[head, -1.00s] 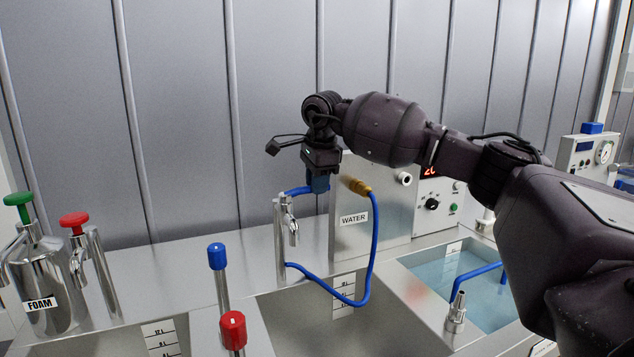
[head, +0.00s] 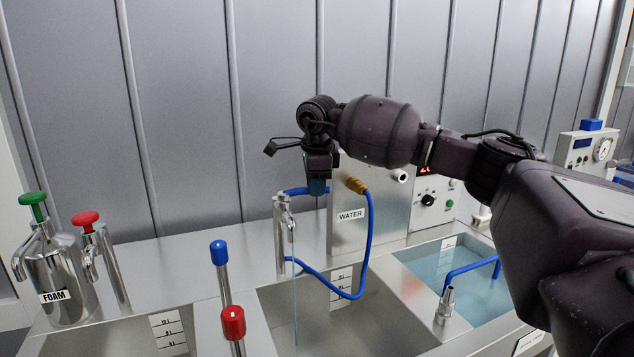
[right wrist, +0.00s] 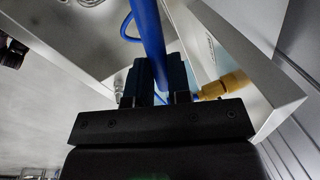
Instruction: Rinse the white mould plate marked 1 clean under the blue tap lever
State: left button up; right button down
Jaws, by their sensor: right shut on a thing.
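My right gripper (head: 318,186) is shut on the blue tap lever (head: 296,191), at the right end of the lever beside the steel tap (head: 281,235). In the right wrist view the lever (right wrist: 148,35) runs as a blue bar between the two dark fingers (right wrist: 158,85). A thin stream of water (head: 295,290) falls from the tap's spout into the steel basin (head: 350,325) below. The white mould plate marked 1 is not seen in either view. My left gripper is not in view.
A steel box marked WATER (head: 350,228) stands right of the tap, with a looping blue hose (head: 369,240) on a brass fitting. A blue-capped rod (head: 219,252) and a red-capped rod (head: 233,323) rise at the front. A FOAM canister (head: 65,280) stands left; a water bath (head: 440,262) lies right.

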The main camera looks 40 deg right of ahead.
jog(key=c, duration=1.1)
grip_release()
jog(key=shift+o, duration=0.2)
jog(key=shift+r, duration=0.45)
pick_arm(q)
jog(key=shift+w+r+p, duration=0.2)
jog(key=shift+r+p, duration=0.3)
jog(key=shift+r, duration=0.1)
pick_arm(e)
notch_tip(320, 180, up, 10)
jog(key=s+a, duration=0.1)
jog(key=shift+s, duration=0.4)
jog(key=shift+f, duration=0.1)
